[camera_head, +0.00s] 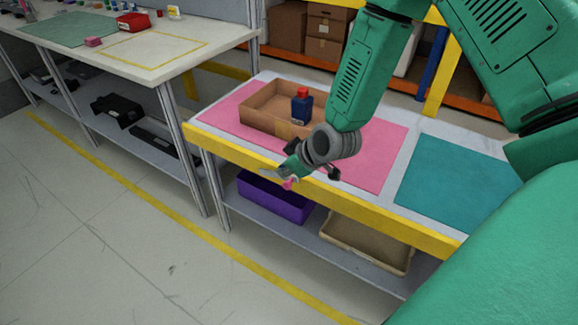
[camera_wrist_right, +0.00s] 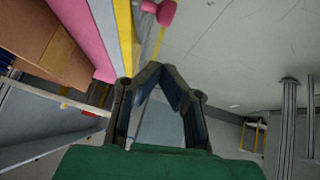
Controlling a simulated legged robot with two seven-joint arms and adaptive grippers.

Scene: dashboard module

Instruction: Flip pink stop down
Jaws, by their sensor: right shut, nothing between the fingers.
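The pink stop (camera_head: 289,184) is small and shows at the front yellow edge of the workbench, just below my right gripper (camera_head: 284,172). In the right wrist view the pink stop (camera_wrist_right: 160,11) is at the top edge, beside the yellow bench edge and partly cut off. My right gripper (camera_wrist_right: 158,66) has its fingertips together with nothing between them. A gap shows between the tips and the stop in the wrist view. I cannot tell from the head view whether they touch. My left gripper is in neither view.
The bench carries a pink mat (camera_head: 384,150), a teal mat (camera_head: 455,185) and a cardboard box (camera_head: 262,122) holding a blue bottle with a red cap (camera_head: 302,104). A purple bin (camera_head: 262,198) and a beige tray (camera_head: 362,246) sit on the lower shelf. The floor in front is clear.

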